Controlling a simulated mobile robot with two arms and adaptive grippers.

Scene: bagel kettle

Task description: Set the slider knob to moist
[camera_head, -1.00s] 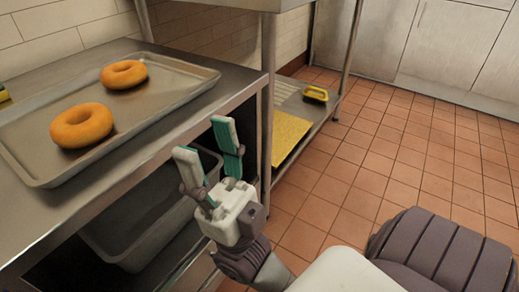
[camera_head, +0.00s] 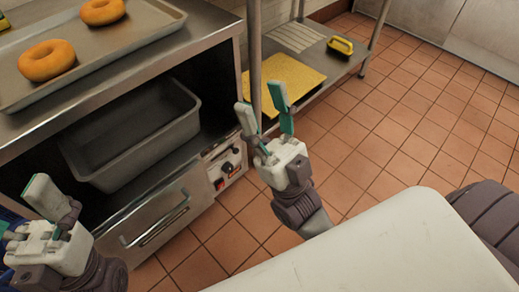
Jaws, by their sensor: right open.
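A small control panel (camera_head: 225,164) with dark knobs and a red part shows at the right end of the lower cabinet, beside a steel drawer. The slider knob and its markings are too small to tell apart. My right gripper (camera_head: 263,108) is open and empty, to the right of and above the panel in the picture, with its fingers pointing up. My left gripper (camera_head: 42,208) is at the lower left, in front of the cabinet, partly cut by the frame edge. Its fingers are partly hidden, so its opening is unclear.
Two bagels (camera_head: 47,60) lie on a metal tray (camera_head: 88,67) on the counter. A grey bin (camera_head: 130,135) stands on the shelf below, above the drawer (camera_head: 160,215). A table leg (camera_head: 254,55) stands behind my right gripper. A yellow board (camera_head: 290,82) and yellow-handled tool (camera_head: 341,45) lie on a low shelf.

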